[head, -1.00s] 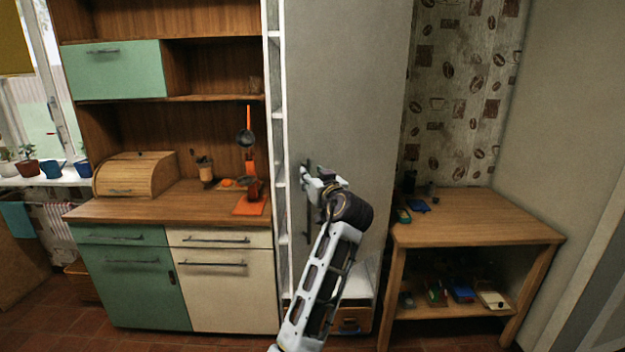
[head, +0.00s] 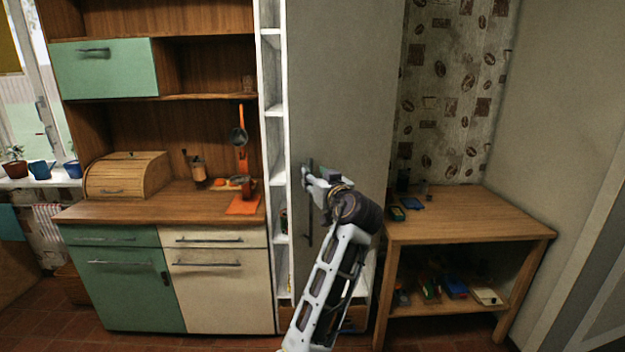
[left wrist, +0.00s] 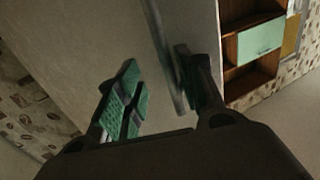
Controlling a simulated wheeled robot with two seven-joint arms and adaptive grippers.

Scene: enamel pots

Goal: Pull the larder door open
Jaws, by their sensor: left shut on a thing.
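The larder door (head: 345,90) is a tall, plain grey panel in the head view. It stands ajar, with white shelves (head: 273,130) showing past its left edge. A dark vertical bar handle (head: 308,230) is on the door near that edge. My left gripper (head: 309,178) is shut on the upper part of the handle. In the left wrist view, the handle (left wrist: 165,40) runs down between the green-padded fingers (left wrist: 160,95), close to the right one. My arm hides part of the lower door. My right gripper is not in view.
Brown tiled floor lies in front.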

